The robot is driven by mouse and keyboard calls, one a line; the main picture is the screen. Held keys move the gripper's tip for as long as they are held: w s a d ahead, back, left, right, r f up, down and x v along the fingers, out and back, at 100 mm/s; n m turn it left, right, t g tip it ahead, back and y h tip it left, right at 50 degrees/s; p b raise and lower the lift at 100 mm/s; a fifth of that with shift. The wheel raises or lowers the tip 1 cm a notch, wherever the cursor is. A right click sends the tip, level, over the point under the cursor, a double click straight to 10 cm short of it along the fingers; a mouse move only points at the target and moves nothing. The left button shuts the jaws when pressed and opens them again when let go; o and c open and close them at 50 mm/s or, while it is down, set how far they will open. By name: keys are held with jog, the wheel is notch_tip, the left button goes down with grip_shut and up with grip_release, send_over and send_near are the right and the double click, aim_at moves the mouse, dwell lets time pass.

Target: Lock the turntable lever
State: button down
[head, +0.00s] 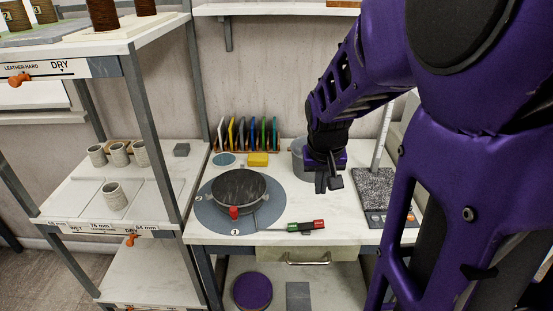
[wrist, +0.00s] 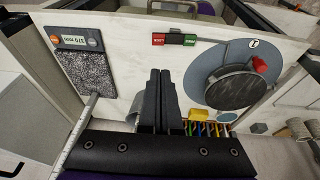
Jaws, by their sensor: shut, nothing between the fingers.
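The turntable (head: 239,188) is a dark round wheel on a blue-grey disc, with a red knob at its front edge; it also shows in the wrist view (wrist: 235,88). The lock lever's plate (head: 305,226) lies on the table to its right, with a green end and a red end. In the wrist view the plate (wrist: 174,39) reads LOCK on red and FREE on green, with a dark block between. I cannot tell the lever's exact setting. My gripper (head: 328,188) is shut and empty, above the table behind the plate; its fingers (wrist: 160,72) point toward it in the wrist view.
A grey bucket (head: 302,158) stands behind my gripper. A speckled slab with an upright ruler (head: 374,187) is to the right. A rack of coloured tools (head: 246,135) and a yellow block (head: 258,159) are at the back. Shelves with cups (head: 114,195) stand left.

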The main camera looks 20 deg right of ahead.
aim_at(320, 223)
jog(key=b+x, duration=0.2)
jog(key=x, duration=0.2)
jog(key=b+x, duration=0.2)
jog(key=x, duration=0.2)
jog(key=s+b+x, duration=0.1)
jog(key=b+x, duration=0.2)
jog(key=x, duration=0.1)
jog(key=shift+w+f, duration=0.15)
jog(key=shift+f, duration=0.25)
jog(key=shift+d+f, duration=0.15)
jog(key=shift+f, duration=0.3)
jog(key=shift+f+b, duration=0.1)
jog(key=shift+b, duration=0.2)
jog(key=shift+d+f, duration=0.1)
jog(key=shift+f, duration=0.05)
jog(key=shift+s+d+f+b, duration=0.25)
jog(key=shift+d+f+b, duration=0.25)
jog(key=shift+d+b, duration=0.1)
jog(key=shift+a+r+p, duration=0.1)
jog(key=shift+r+p, duration=0.65)
jog(key=shift+r, duration=0.2)
jog(key=shift+r, duration=0.1)
